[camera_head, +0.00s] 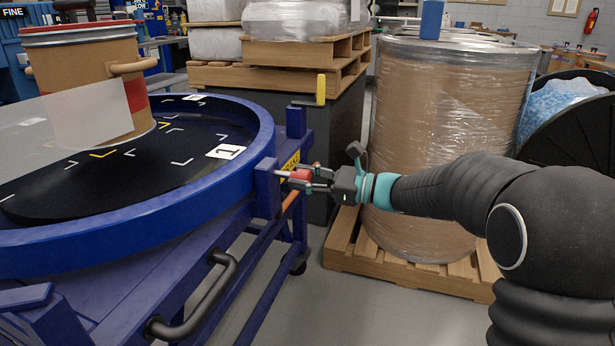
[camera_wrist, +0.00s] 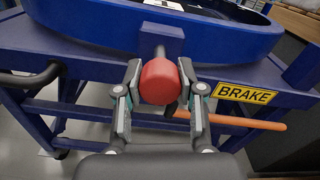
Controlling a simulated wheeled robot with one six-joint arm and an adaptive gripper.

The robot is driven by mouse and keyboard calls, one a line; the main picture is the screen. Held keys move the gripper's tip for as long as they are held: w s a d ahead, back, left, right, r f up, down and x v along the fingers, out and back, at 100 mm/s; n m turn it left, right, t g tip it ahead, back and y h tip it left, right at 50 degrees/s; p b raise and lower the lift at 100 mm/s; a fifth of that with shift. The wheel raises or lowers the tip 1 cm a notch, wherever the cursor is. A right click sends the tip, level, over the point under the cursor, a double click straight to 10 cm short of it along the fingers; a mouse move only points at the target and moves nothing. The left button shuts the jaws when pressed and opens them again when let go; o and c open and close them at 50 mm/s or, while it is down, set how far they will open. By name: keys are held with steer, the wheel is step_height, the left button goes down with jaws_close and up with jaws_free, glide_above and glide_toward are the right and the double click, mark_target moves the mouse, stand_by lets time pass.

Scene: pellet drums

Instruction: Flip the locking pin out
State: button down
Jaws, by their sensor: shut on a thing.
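The locking pin has a red knob (camera_wrist: 159,82) on a short metal shaft that runs into a blue bracket on the turntable frame; the knob also shows in the head view (camera_head: 300,175). My gripper (camera_wrist: 160,92) is shut on the red knob, with one finger on each side of it. In the head view my gripper (camera_head: 312,180) reaches in from the right to the bracket (camera_head: 267,187). The round blue turntable (camera_head: 215,185) has a black top with white and yellow marks. How far the shaft sits inside the bracket is hidden.
A yellow "BRAKE" label (camera_wrist: 245,93) and an orange lever (camera_wrist: 235,121) are right of the knob. A yellow-handled lever (camera_head: 320,90) stands behind. A brown drum (camera_head: 95,85) stands on the turntable. A wrapped drum (camera_head: 445,130) on a pallet (camera_head: 345,250) stands beside my arm.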

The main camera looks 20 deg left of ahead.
steer(key=shift+d+f, duration=0.1)
steer(key=shift+d, duration=0.05)
steer(key=c, duration=0.7)
jaws_free()
steer(key=shift+w+d, duration=0.1)
steer(key=shift+d, duration=0.1)
steer(key=shift+a, duration=0.15)
steer(key=d, duration=1.2)
